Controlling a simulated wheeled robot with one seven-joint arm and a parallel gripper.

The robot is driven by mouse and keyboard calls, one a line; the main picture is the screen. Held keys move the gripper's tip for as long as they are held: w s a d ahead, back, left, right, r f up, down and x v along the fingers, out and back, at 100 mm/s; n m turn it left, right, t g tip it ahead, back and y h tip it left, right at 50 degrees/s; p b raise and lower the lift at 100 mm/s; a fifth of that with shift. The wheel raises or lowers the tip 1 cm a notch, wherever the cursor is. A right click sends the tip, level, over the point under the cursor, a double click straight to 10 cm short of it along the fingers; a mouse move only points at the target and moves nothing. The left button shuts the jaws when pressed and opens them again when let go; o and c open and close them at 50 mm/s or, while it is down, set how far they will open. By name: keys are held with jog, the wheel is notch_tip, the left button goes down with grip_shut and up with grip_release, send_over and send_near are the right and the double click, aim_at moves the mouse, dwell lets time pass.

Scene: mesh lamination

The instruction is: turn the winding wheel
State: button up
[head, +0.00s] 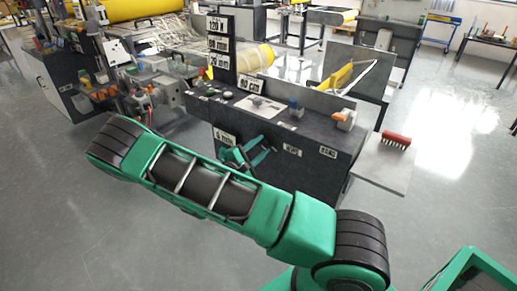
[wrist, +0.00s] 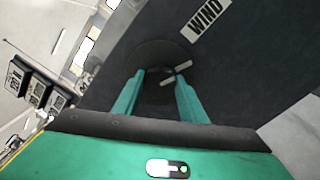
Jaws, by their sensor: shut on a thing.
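The winding wheel (wrist: 152,50) is a dark round disc on the dark panel of the machine, below a white label (wrist: 206,17) reading WIND in the wrist view. My gripper (wrist: 160,82) has its two green fingers on either side of the wheel's middle and is shut on it. In the head view my gripper (head: 250,155) is at the front face of the dark console (head: 310,165), and the wheel itself cannot be made out there.
The console top carries small knobs, a blue item (head: 294,106) and an orange-and-white item (head: 345,119). A grey side shelf (head: 378,172) with a red brush-like block (head: 396,139) juts out at the right. Rolls of yellow material (head: 255,57) stand behind. The floor in front is clear.

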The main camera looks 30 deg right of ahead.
jog(key=m, duration=0.5)
jog(key=shift+f+m, duration=0.25)
jog(key=shift+m, duration=0.05)
jog(key=m, duration=0.4)
jog(key=shift+m, duration=0.3)
jog(key=m, duration=0.9)
jog(key=shift+f, duration=0.1)
jog(key=m, duration=0.4)
jog(key=shift+w+m, duration=0.1)
jog(key=shift+m, duration=0.2)
jog(key=m, duration=0.4)
jog(key=shift+a, duration=0.1)
jog(key=m, duration=0.5)
jog(key=shift+m, duration=2.3)
